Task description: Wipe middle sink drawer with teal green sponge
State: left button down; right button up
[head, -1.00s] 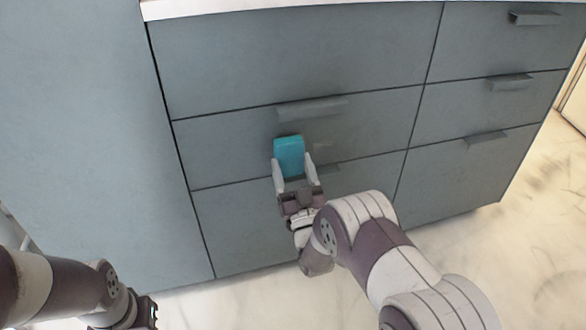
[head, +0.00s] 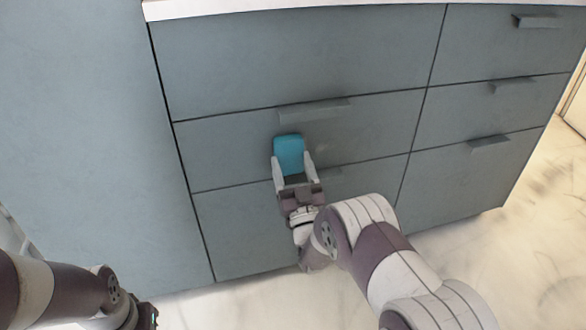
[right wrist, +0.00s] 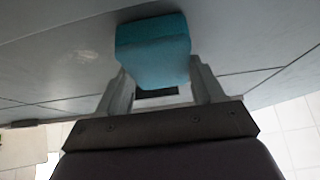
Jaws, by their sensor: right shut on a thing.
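The teal green sponge (head: 289,154) is held between the fingers of my right gripper (head: 293,174), which is shut on it. In the head view the sponge is in front of the middle sink drawer (head: 375,125), left of centre and just below a handle. The right wrist view shows the sponge (right wrist: 153,48) between both fingers, close to the grey drawer front; I cannot tell for certain whether it touches. A pale smudge (right wrist: 88,57) shows on the front beside it. My left gripper (head: 150,316) is at the bottom edge, mostly cut off.
A handle (head: 314,109) juts out just above the sponge, and another is partly hidden behind my right gripper. More drawers with handles (head: 488,143) are at the right. A white countertop edge (head: 230,8) runs along the top. Pale marble floor (head: 500,270) lies clear in front.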

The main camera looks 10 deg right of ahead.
jog(key=shift+w, duration=0.15)
jog(key=shift+w+d+r+b, duration=0.1)
jog(key=shift+d+b, duration=0.1)
jog(key=shift+d, duration=1.85)
jog(key=shift+w+d+b, duration=0.1)
jog(key=shift+d+b, duration=0.05)
jog(key=shift+d, duration=3.9)
jog(key=shift+s+a, duration=0.15)
jog(key=shift+a, duration=6)
jog(key=shift+s, duration=0.1)
